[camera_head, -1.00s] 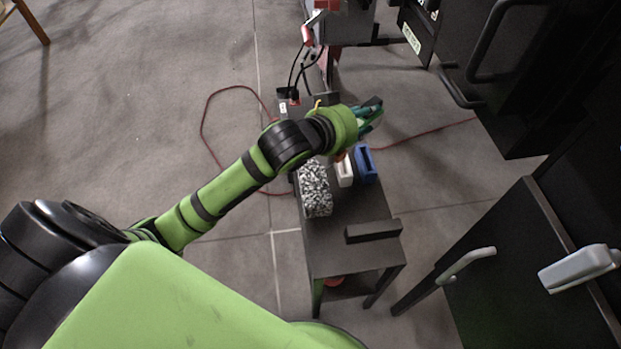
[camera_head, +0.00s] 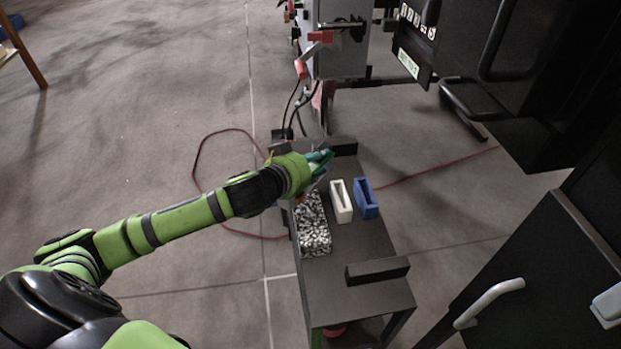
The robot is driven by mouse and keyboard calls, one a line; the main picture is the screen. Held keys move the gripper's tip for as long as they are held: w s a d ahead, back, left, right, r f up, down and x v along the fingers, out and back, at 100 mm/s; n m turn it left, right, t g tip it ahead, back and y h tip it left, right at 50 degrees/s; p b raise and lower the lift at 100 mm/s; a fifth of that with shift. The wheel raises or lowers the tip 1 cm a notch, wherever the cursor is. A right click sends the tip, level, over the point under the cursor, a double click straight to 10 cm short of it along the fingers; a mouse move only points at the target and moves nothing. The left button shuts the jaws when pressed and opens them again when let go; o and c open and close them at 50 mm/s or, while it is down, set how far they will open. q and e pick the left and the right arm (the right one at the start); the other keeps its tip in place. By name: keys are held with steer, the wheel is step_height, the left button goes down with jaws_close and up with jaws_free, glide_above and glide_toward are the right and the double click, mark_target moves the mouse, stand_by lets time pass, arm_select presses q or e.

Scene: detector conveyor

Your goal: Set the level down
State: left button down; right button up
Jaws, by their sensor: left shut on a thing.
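My left gripper (camera_head: 320,163) reaches in from the left over the far end of the dark bench (camera_head: 345,270). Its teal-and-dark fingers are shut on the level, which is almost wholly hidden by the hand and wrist. Whether the level touches the bench cannot be told. The gripper is beyond the black-and-white speckled block (camera_head: 313,230) and up and left of the white slotted holder (camera_head: 341,202) and the blue slotted holder (camera_head: 365,198). My right gripper is not in view.
A dark bar (camera_head: 377,270) lies across the near part of the bench. Bare bench top lies right of the speckled block. A grey machine (camera_head: 342,55) stands beyond the bench, dark cabinets (camera_head: 545,265) to the right. A red cable (camera_head: 195,165) lies on the floor.

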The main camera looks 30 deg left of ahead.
arm_select(q)
steer(key=shift+a+f, duration=0.25)
steer(key=shift+a, duration=0.15)
steer(key=shift+a+f, duration=0.1)
steer(key=shift+f, duration=0.15)
step_height(320, 180, down, 3)
steer(key=shift+r+b, duration=0.15)
steer(key=shift+b, duration=0.4)
steer(key=shift+f, duration=0.45)
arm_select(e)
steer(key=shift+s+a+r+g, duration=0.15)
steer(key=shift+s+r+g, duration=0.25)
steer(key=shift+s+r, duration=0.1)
arm_select(q)
steer(key=c, duration=0.7)
jaws_free()
steer(key=shift+c, duration=0.2)
steer(key=shift+s, duration=0.1)
